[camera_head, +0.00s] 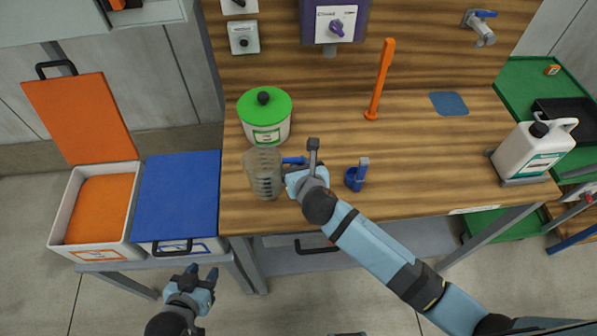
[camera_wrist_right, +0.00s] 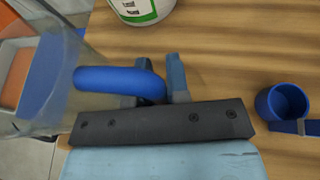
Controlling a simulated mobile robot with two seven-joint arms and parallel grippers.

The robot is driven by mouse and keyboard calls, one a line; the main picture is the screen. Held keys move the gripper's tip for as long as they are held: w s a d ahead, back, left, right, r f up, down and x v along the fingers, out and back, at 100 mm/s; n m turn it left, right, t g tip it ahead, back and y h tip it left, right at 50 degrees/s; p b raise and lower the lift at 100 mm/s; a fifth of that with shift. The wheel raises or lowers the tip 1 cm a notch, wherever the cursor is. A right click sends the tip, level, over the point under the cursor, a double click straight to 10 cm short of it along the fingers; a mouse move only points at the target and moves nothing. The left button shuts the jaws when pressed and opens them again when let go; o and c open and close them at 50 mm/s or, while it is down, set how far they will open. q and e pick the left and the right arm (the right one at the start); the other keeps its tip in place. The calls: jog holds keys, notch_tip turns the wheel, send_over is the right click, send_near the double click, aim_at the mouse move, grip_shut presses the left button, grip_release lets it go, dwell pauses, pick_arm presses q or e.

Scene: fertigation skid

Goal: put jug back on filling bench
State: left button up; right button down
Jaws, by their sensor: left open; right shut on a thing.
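The clear jug (camera_head: 263,175) with a blue handle (camera_wrist_right: 115,78) is over the front left part of the wooden filling bench (camera_head: 420,165). It looks upright. My right gripper (camera_head: 300,164) is shut on its handle, from the jug's right side; in the right wrist view the handle lies at the dark fingers (camera_wrist_right: 160,88). I cannot tell whether the jug's base touches the bench. My left gripper (camera_head: 193,279) is open and empty, low in front of the blue-lidded bin.
A green-lidded tub (camera_head: 265,118) stands just behind the jug. A blue scoop (camera_head: 356,177) is to the right. Further off are an orange upright tool (camera_head: 380,80), a blue pad (camera_head: 449,103) and a white canister (camera_head: 535,149). The bench's middle is clear.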

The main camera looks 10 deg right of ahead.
jog(key=shift+f, duration=1.8)
jog(key=shift+f, duration=0.1)
jog(key=c, duration=1.1)
grip_release()
jog(key=v, duration=1.2)
jog(key=shift+b, duration=0.45)
